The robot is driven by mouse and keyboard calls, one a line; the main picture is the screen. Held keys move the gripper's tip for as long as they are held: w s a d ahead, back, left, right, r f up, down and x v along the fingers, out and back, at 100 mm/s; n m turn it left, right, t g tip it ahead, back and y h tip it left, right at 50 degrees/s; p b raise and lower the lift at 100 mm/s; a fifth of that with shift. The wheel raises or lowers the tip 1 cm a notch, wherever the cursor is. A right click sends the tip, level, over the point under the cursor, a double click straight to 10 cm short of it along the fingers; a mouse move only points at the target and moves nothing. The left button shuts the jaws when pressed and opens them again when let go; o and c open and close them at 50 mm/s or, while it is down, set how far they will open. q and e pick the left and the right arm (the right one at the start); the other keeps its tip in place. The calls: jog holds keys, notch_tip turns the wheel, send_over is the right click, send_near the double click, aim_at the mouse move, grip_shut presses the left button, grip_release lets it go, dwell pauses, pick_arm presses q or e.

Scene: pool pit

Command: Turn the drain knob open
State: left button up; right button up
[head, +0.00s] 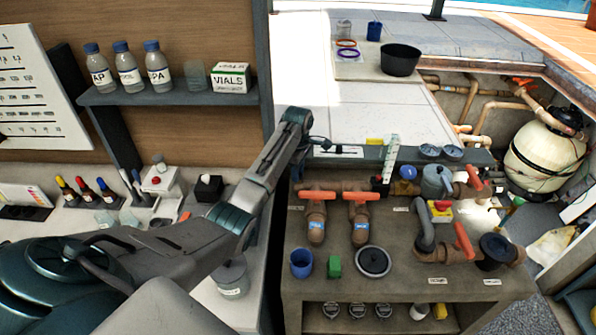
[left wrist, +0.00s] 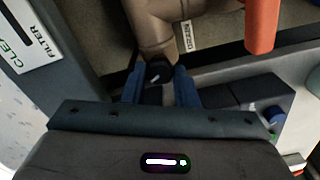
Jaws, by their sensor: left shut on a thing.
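In the left wrist view, a small black knob (left wrist: 159,70) with a pale mark on its face sits at the end of a brown pipe (left wrist: 158,28). I take it to be the drain knob. The blue fingers of my left gripper (left wrist: 157,84) are on both sides of the knob and shut on it. In the head view my left gripper (head: 299,155) is at the back left of the pipe bench, by the brown pipes; the knob is hidden there. My right gripper is not in view.
Orange valve handles (head: 317,195) stick out close by on the pipes; one orange handle (left wrist: 262,25) is right of the knob in the wrist view.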

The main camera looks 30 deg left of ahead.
pick_arm(q)
jog(key=shift+w+r, duration=0.1)
jog(key=shift+r, duration=0.05)
jog(key=o, duration=1)
jog(key=shift+r, duration=0.3)
notch_tip(320, 180, up, 5)
jog(key=b, duration=0.2)
jog(key=shift+f+b, duration=0.2)
jog(key=shift+b, duration=0.2)
jog(key=shift+r+p, duration=1.45)
jog(key=shift+r, duration=1.35)
